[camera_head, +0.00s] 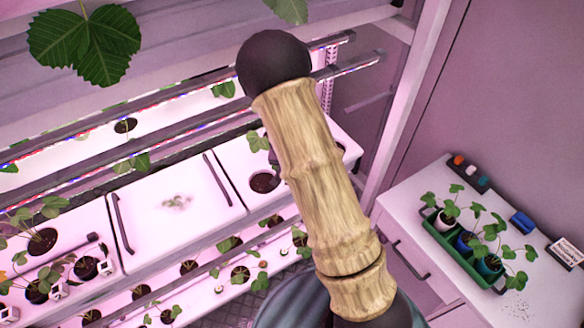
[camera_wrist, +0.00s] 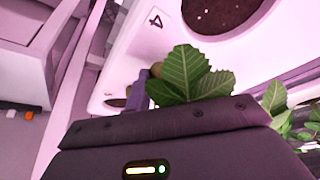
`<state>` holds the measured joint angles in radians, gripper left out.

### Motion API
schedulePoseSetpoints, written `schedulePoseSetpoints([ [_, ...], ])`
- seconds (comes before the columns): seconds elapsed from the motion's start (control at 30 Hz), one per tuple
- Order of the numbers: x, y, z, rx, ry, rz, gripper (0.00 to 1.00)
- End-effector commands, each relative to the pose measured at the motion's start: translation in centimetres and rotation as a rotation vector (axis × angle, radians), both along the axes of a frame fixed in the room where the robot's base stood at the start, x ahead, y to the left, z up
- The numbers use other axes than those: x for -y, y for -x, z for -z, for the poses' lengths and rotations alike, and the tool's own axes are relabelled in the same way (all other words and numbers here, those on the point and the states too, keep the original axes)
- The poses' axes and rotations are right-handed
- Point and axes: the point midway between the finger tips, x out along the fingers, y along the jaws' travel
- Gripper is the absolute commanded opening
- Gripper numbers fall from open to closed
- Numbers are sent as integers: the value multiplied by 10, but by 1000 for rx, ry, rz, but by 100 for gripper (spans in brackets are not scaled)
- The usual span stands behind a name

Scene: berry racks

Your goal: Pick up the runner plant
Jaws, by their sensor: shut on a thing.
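My gripper (camera_wrist: 165,85) shows in the wrist view as a dark housing with a small lit panel, with part of a finger above it. It is shut on the runner plant (camera_wrist: 192,84), whose green leaves stand just beyond the housing. The stem and the grip itself are hidden. A white planter panel marked 4 (camera_wrist: 130,40) with a round soil hole (camera_wrist: 215,14) lies beyond the leaves. In the head view my arm covers the gripper; leaves (camera_head: 257,141) show just left of the arm, above a soil hole (camera_head: 264,182).
White racks with several planted holes and rails (camera_head: 80,150) fill the left. A white lidded panel (camera_head: 178,208) has dark handles. At right, a white cabinet (camera_head: 425,195) bears a green tray (camera_head: 452,252) of potted plants, a blue block (camera_head: 523,222) and a small card (camera_head: 566,252).

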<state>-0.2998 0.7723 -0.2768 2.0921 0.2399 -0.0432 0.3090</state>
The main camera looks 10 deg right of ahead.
Motion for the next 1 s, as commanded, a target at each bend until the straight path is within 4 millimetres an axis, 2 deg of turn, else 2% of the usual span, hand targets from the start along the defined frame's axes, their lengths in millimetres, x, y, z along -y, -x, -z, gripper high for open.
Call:
schedulePoseSetpoints([
  [0.2, -1, -1, -23, 6, -1, -2, 7],
  [0.23, -3, 4, -23, 2, -1, -2, 7],
  [0.9, -64, 141, -24, -2, -1, -4, 7],
  [1.0, -67, 146, -22, 3, 3, -5, 7],
])
